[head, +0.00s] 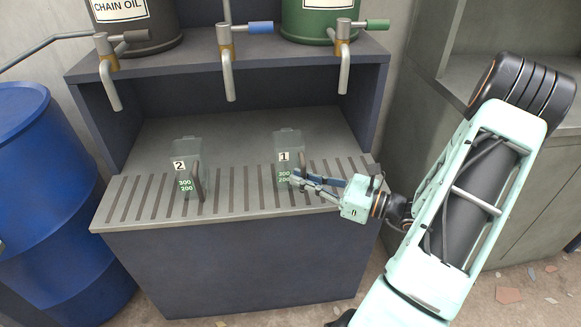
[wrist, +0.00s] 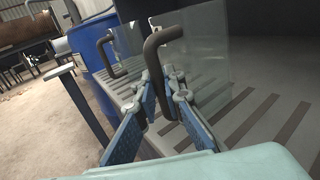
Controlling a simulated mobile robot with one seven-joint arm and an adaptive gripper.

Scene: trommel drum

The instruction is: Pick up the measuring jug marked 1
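The clear measuring jug marked 1 (head: 287,146) stands upright on the slatted grate of the bench. Its dark handle points to the front. In the wrist view the jug's clear wall (wrist: 208,62) and its dark handle (wrist: 154,75) are close. My gripper (head: 294,179) is at this handle, coming from the right. In the wrist view its two blue-grey fingers (wrist: 164,88) stand one on each side of the handle, apart from each other. Whether either finger touches the handle is hard to tell.
The jug marked 2 (head: 187,160) stands to the left on the same grate (head: 236,195). Three taps hang above, the middle one with a blue handle (head: 261,28). A blue barrel (head: 45,190) stands left of the bench. A grey cabinet (head: 540,190) is on the right.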

